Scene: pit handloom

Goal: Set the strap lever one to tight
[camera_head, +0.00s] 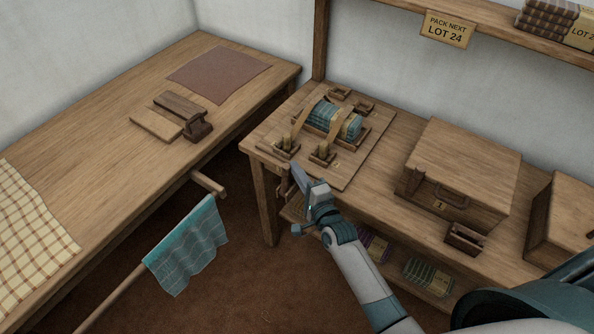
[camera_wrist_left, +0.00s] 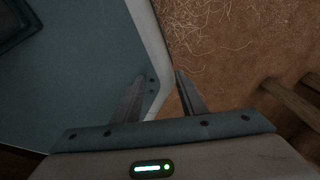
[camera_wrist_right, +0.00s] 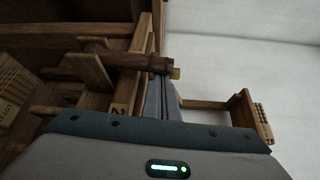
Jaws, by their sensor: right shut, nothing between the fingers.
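A blue checked cloth bundle (camera_head: 324,116) lies on a wooden board (camera_head: 352,172) on the right bench, with two tan straps over it. At the board's front stand two small wooden strap levers, a left one (camera_head: 288,145) and a right one (camera_head: 322,152); I cannot read which is number one. My right gripper (camera_head: 297,173) is shut and empty, in front of the board's front edge. My left gripper (camera_wrist_left: 160,78) is open and empty above the floor.
A lidded wooden box (camera_head: 465,175) stands right of the board, with a small wooden holder (camera_head: 464,238) in front. Folded cloths (camera_head: 428,276) sit on the lower shelf. A blue cloth (camera_head: 188,246) hangs on a rod by the left table (camera_head: 100,90). Floor between the tables is open.

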